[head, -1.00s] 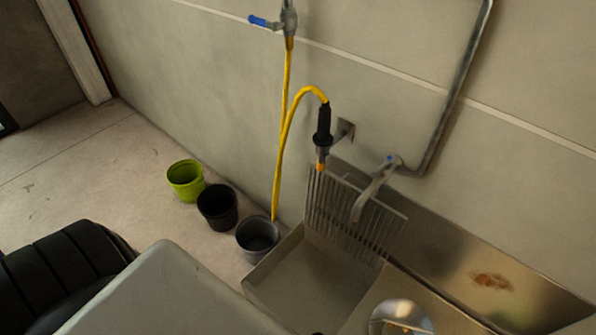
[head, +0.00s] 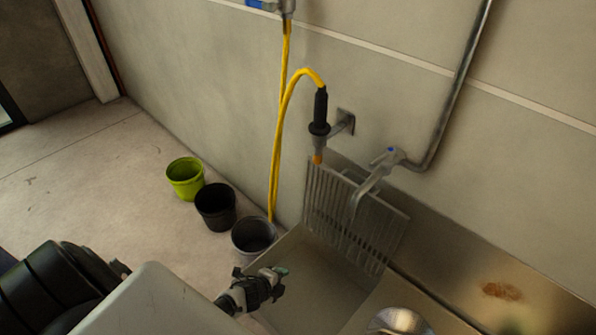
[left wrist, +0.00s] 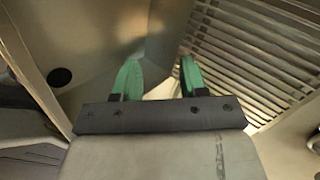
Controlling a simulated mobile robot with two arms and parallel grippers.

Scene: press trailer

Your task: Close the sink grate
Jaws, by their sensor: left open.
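In the left wrist view the grate (left wrist: 250,55) fills the right side. My left gripper (head: 280,272) is over the left side of the basin, apart from the grate in the head view. In the left wrist view its green fingers (left wrist: 160,75) are spread with nothing between them, and the right finger lies close in front of the slats. My right gripper is not in view.
A yellow hose (head: 278,150) with a black nozzle (head: 320,112) hangs at the wall left of the grate. Green (head: 186,179), black (head: 216,207) and grey (head: 253,236) pots stand on the floor left of the sink. A steel counter (head: 480,280) lies to the right.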

